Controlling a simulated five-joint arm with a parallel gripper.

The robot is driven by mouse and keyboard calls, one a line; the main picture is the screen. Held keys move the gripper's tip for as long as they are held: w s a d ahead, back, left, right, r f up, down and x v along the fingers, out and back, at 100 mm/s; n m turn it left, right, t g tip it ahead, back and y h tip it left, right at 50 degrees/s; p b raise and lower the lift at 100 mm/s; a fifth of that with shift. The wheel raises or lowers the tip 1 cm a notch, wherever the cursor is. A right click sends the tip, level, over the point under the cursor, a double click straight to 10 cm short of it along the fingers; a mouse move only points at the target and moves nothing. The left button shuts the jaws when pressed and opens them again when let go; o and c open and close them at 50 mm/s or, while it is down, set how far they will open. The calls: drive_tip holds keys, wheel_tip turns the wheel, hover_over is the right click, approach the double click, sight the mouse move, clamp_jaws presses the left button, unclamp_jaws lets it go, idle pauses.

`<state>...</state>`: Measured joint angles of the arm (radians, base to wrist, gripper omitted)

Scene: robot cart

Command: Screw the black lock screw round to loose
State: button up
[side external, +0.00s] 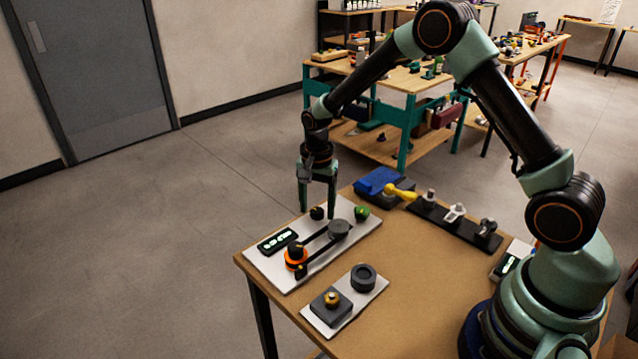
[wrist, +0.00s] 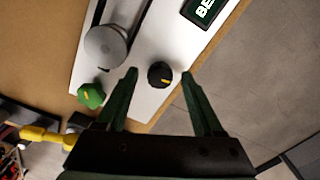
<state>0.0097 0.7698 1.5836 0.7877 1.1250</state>
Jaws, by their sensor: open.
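The black lock screw (side external: 317,212) is a round black knob near the far edge of a pale plate (side external: 347,206). In the wrist view the black lock screw (wrist: 160,75) shows a yellow mark on its top. My gripper (side external: 317,210) points down over that end of the plate, its fingers apart. In the wrist view the fingertips of my gripper (wrist: 160,73) lie to either side of the knob, with visible gaps and nothing held. I cannot tell whether the tips are level with the knob.
A second plate (side external: 361,301) lies in front. A yellow-handled tool (side external: 400,192) is behind.

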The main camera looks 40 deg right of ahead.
clamp_jaws()
